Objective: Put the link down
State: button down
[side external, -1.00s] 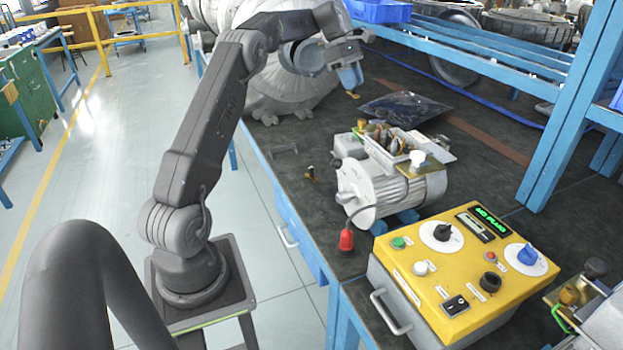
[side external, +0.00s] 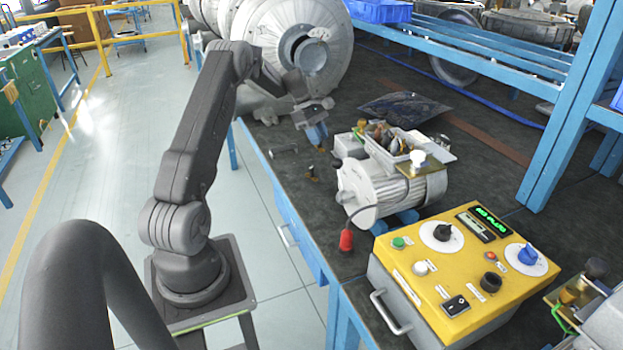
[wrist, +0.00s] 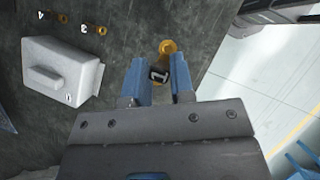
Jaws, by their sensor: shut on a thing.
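My gripper (side external: 319,140), with its blue fingers, hangs low over the dark bench, left of the motor. In the wrist view my gripper (wrist: 159,64) is shut on the link (wrist: 166,48), a small brass piece with a round end at the fingertips. A dark bit with a white mark shows between the fingers. In the side view the link is too small to make out, and I cannot tell whether it touches the bench. A small brass and black part (side external: 313,173) stands on the bench just below my gripper.
The yellow control box (side external: 465,265) is nearer the camera. The large blower (side external: 290,50) is behind. In the wrist view, a pale box (wrist: 62,72) lies left; the bench edge is right.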

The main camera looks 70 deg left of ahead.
notch_tip(320, 180, down, 14)
jog(key=shift+f, duration=0.2)
jog(key=shift+f, duration=0.35)
jog(key=c, duration=1)
grip_release()
